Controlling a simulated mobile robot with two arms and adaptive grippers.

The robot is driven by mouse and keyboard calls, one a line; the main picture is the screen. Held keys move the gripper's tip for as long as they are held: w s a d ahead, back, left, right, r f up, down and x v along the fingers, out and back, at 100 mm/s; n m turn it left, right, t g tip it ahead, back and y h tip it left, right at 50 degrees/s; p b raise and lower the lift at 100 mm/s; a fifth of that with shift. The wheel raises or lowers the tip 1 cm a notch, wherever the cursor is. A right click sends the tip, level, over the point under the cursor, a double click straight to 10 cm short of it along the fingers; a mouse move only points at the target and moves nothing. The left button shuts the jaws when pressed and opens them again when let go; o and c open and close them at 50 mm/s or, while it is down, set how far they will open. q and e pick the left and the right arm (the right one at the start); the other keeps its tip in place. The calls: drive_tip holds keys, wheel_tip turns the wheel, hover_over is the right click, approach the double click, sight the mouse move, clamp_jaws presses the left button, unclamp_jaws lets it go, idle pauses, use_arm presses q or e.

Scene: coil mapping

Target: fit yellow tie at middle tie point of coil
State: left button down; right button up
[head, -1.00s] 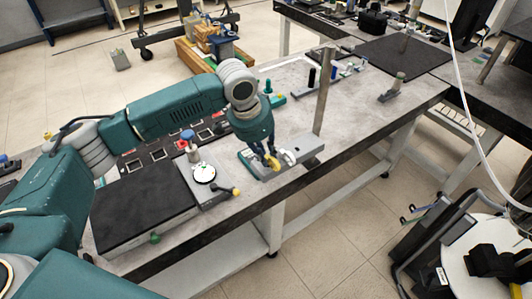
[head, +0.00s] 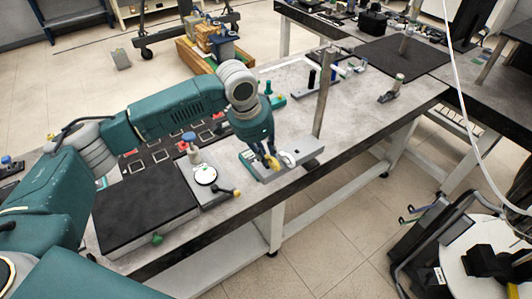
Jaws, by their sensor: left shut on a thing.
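My left gripper (head: 269,157) reaches down over a grey fixture plate (head: 309,150) near the front edge of the workbench. It is shut on the yellow tie (head: 274,163), a small yellow piece at its fingertips. A small white rounded piece, which looks like the coil (head: 288,158), sits on the plate just right of the fingertips. The yellow tie is close beside it; I cannot tell whether they touch. The fingers hide part of the coil, and the middle tie point cannot be made out. My right gripper is not in view.
A grey upright post (head: 323,90) stands right behind the fixture plate. Left of the gripper are a plate with a white round dial (head: 205,174) and a black mat (head: 145,205). Bare bench top (head: 370,115) lies to the right.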

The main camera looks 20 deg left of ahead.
sight(269, 156)
use_arm(q)
drive_tip(key=shift+r+p, duration=1.65)
drive_tip(key=shift+p, duration=0.35)
